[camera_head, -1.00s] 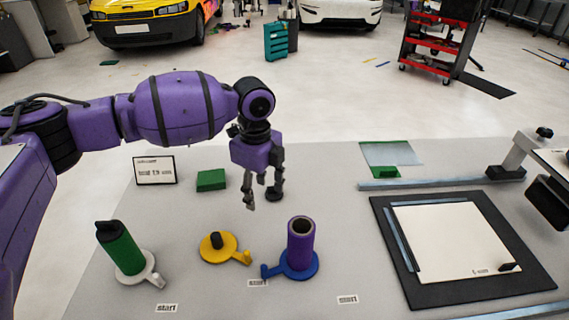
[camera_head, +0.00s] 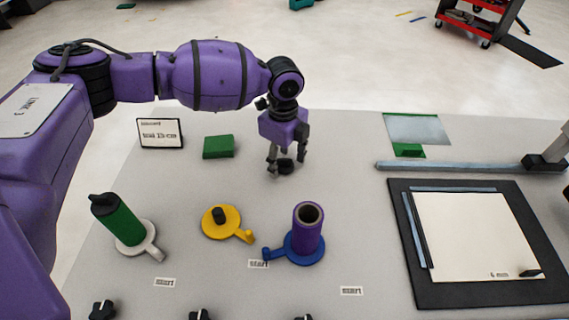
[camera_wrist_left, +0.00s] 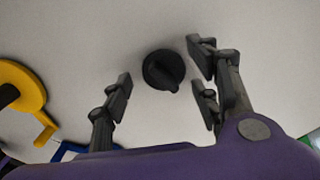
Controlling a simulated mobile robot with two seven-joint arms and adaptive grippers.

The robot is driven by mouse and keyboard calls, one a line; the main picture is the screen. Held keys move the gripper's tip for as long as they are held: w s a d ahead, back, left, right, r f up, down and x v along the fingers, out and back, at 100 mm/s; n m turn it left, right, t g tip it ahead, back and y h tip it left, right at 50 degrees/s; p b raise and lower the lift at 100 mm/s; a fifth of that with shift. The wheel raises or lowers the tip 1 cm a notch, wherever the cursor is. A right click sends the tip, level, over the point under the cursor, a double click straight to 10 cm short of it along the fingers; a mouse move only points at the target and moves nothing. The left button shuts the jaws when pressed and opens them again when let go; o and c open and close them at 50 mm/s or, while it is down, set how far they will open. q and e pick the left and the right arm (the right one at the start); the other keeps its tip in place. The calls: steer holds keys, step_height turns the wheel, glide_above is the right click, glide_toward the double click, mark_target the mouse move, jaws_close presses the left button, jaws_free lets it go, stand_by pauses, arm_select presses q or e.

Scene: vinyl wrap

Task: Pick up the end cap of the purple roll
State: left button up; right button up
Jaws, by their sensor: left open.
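The end cap is a small round black piece with a raised grip (camera_head: 285,167). It lies on the grey table behind the purple roll (camera_head: 307,228), which stands upright on a blue holder with its top open. My left gripper (camera_head: 287,162) is open, with its fingers pointing down on either side of the cap. In the left wrist view the cap (camera_wrist_left: 163,71) sits between the spread fingers of the left gripper (camera_wrist_left: 163,82), with visible gaps around it. My right gripper is not in view.
A yellow holder (camera_head: 222,223) with a black cap and a green roll (camera_head: 118,222) on a white holder stand to the left. A green block (camera_head: 218,147) and a sign (camera_head: 160,133) are behind. A black-framed board (camera_head: 405,270) and a metal bar (camera_head: 455,166) are at right.

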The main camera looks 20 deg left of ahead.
arm_select(q)
steer(key=shift+f, duration=0.3)
steer(key=c, duration=0.8)
steer(key=shift+r, duration=0.1)
